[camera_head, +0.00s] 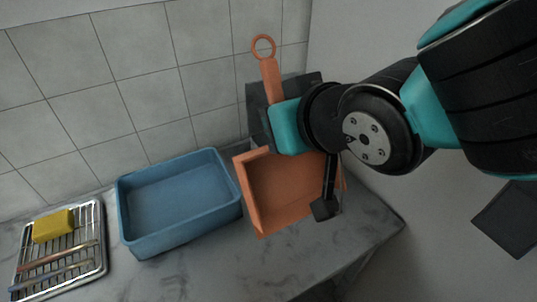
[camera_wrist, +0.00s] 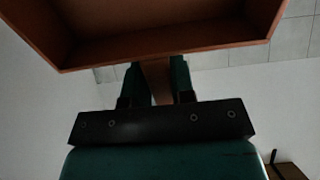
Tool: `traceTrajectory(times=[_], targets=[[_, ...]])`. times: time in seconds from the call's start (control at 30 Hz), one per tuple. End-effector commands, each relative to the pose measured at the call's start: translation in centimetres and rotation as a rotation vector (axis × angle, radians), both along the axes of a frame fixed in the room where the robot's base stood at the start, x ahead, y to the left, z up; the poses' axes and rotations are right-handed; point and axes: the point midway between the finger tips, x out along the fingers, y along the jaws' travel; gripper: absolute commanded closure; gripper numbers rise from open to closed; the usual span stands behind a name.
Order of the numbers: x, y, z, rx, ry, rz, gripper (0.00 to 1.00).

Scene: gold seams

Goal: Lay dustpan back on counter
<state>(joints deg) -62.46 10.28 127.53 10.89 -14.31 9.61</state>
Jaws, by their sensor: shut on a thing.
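The orange dustpan (camera_head: 264,205) is upright in the head view, its handle and ring (camera_head: 263,47) pointing up and its pan low, in front of the right part of the grey marble counter (camera_head: 205,275). I cannot tell whether its lower edge touches the counter. My gripper (camera_wrist: 158,82) is shut on the dustpan's handle, which shows between the two fingers in the wrist view; the pan (camera_wrist: 150,45) fills the top there. In the head view my arm hides the fingertips and part of the handle and pan.
A blue basin (camera_head: 180,240) stands on the counter just left of the dustpan. A metal rack (camera_head: 98,255) with a yellow sponge (camera_head: 53,226) and thin sticks lies farther left. A tiled wall (camera_head: 110,90) rises behind. The counter's right end (camera_head: 395,228) is clear.

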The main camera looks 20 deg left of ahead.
Motion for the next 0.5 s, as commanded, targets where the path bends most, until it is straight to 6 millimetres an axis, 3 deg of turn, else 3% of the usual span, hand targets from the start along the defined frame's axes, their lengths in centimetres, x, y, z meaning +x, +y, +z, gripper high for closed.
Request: traceTrajectory(times=[0.17, 0.5], targets=[[0.1, -0.3, -3.3, -0.010, 0.004, -0.006, 1.00], [0.1, -0.3, -12.8, -0.008, 0.004, -0.007, 1.00]])
